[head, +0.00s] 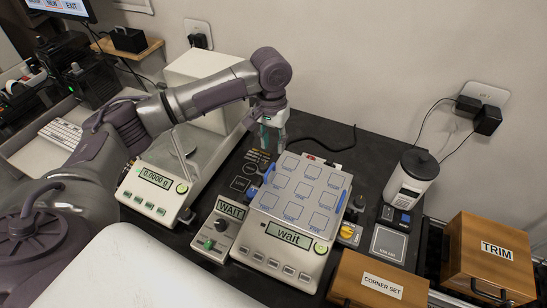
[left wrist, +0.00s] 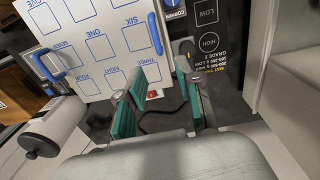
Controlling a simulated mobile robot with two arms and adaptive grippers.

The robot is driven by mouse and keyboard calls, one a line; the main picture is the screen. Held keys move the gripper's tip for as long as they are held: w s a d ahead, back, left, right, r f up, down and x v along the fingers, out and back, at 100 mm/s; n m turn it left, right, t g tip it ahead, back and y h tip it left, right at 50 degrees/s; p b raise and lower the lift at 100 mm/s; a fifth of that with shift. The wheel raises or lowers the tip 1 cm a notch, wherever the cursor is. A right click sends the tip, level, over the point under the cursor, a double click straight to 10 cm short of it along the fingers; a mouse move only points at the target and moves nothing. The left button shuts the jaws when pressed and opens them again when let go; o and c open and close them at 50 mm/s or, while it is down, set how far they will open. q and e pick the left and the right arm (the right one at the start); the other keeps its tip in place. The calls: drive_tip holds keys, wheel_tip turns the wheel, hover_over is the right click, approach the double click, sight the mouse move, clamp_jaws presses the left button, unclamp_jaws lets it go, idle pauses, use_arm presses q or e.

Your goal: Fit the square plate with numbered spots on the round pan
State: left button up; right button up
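The square white plate (head: 302,188) with numbered spots and blue handles lies over the top of the balance (head: 281,247) whose display reads "wait". The round pan does not show; the plate may cover it, and I cannot tell how the plate is seated. My left gripper (head: 269,143) points down near the plate's back left edge. In the left wrist view, the plate (left wrist: 90,42) is beyond the teal fingers of my left gripper (left wrist: 163,88), which are apart with nothing between them. My right gripper is not in view.
Another balance (head: 157,180), reading 0.0000 g, stands left of the plate. A small "WAIT" box (head: 217,231) sits at its front left. A white canister (head: 410,178), a "CORNER SET" box (head: 381,284) and a "TRIM" box (head: 492,256) are at right. The wall is close behind.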

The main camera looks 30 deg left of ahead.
use_arm(q)
drive_tip(key=shift+r, duration=1.95)
